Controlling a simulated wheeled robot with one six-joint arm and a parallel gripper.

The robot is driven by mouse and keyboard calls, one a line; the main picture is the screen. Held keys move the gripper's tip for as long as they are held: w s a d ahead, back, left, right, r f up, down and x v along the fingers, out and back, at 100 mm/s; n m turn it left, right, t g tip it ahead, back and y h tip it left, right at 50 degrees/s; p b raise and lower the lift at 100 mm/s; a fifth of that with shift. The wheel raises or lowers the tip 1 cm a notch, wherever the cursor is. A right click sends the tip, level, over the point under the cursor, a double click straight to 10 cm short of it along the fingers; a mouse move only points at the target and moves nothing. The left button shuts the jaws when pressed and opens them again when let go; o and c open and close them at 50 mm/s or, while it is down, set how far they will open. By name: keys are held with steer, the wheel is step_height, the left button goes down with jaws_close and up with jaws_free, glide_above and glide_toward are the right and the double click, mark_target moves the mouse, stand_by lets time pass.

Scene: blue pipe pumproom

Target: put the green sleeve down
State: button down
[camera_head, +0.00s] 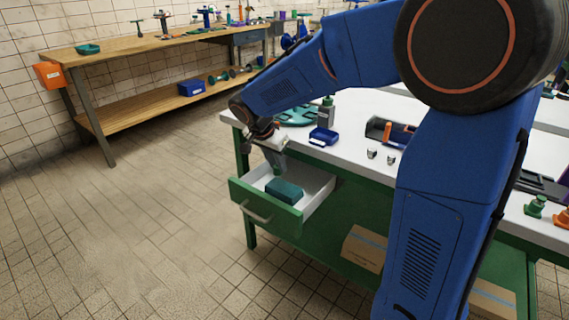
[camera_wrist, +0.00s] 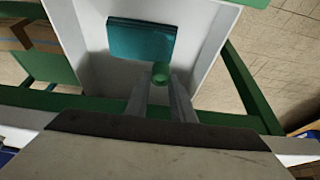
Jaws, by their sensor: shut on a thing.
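My gripper (camera_head: 277,165) points down into the open drawer (camera_head: 241,197), over its back part. In the wrist view my gripper (camera_wrist: 160,88) has its two fingers closed on the green sleeve (camera_wrist: 161,74), a small round green piece at the fingertips. The sleeve is hard to make out in the head view. The drawer has a white inside and a green front, and its white wall (camera_wrist: 215,45) shows in the wrist view. I cannot tell whether the sleeve touches the drawer floor.
A teal box (camera_head: 285,190) lies in the drawer, just beyond the sleeve in the wrist view (camera_wrist: 141,40). The white bench top (camera_head: 345,150) carries a blue case (camera_head: 323,137) and a grey bottle (camera_head: 326,112). The tiled floor to the left is clear.

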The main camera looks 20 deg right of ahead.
steer(key=shift+f, duration=0.5)
steer(key=shift+w+d+f, duration=0.25)
steer(key=shift+w+d, duration=0.35)
steer(key=shift+d, duration=0.2)
steer(key=shift+w+d+f, duration=0.2)
steer(key=shift+w+d, duration=0.35)
steer(key=shift+d, duration=0.25)
steer(key=shift+f, duration=0.1)
steer(key=shift+f, duration=0.6)
steer(key=c, duration=1.5)
jaws_free()
steer(key=shift+r, duration=0.1)
